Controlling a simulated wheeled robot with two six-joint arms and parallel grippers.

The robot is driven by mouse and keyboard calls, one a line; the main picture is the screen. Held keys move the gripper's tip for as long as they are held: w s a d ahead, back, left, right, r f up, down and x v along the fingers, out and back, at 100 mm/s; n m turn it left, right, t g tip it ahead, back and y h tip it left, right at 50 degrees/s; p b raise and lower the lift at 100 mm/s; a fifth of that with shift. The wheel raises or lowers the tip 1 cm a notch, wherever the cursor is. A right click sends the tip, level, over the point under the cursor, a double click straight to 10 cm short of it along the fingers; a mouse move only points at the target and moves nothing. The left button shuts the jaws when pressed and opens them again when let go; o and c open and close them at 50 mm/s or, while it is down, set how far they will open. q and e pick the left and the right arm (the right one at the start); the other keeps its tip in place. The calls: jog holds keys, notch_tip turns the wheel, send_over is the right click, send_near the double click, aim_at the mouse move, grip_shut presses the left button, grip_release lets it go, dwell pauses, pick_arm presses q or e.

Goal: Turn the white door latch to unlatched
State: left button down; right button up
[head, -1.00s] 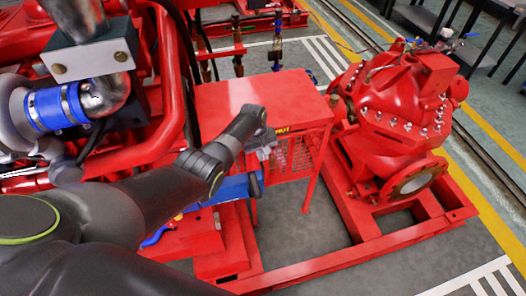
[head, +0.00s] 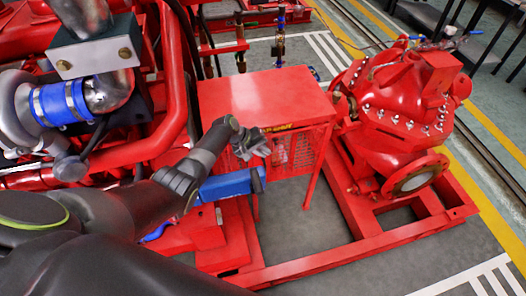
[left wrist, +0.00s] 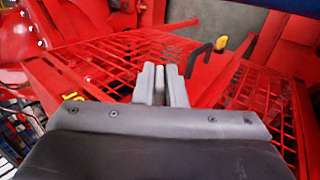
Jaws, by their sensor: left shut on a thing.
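My left gripper (head: 262,148) is at the front side of the red box-shaped guard with mesh walls (head: 265,92), just below its top edge. In the left wrist view its two grey fingers (left wrist: 160,86) are nearly together, shut on a narrow thing at the mesh door (left wrist: 128,50). That thing is taken to be the white door latch; the fingers hide most of it, so its angle cannot be told. My right gripper is not in view.
A blue cylinder (head: 226,185) lies close below my left forearm. The red pump (head: 400,105) stands to the right on a red base frame (head: 345,250). Engine pipes crowd the left. A black hooked lever with a yellow tip (left wrist: 221,43) is near the fingers in the wrist view.

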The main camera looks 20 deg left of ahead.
pick_arm(q)
jog(key=c, duration=1.5)
grip_release()
jog(key=shift+s+a+r, duration=0.15)
jog(key=shift+a+r, duration=0.05)
jog(key=shift+r, duration=0.15)
jog(key=p+v, duration=0.2)
jog(key=v, duration=1.4)
jog(key=shift+r, duration=0.25)
jog(key=shift+s, duration=0.1)
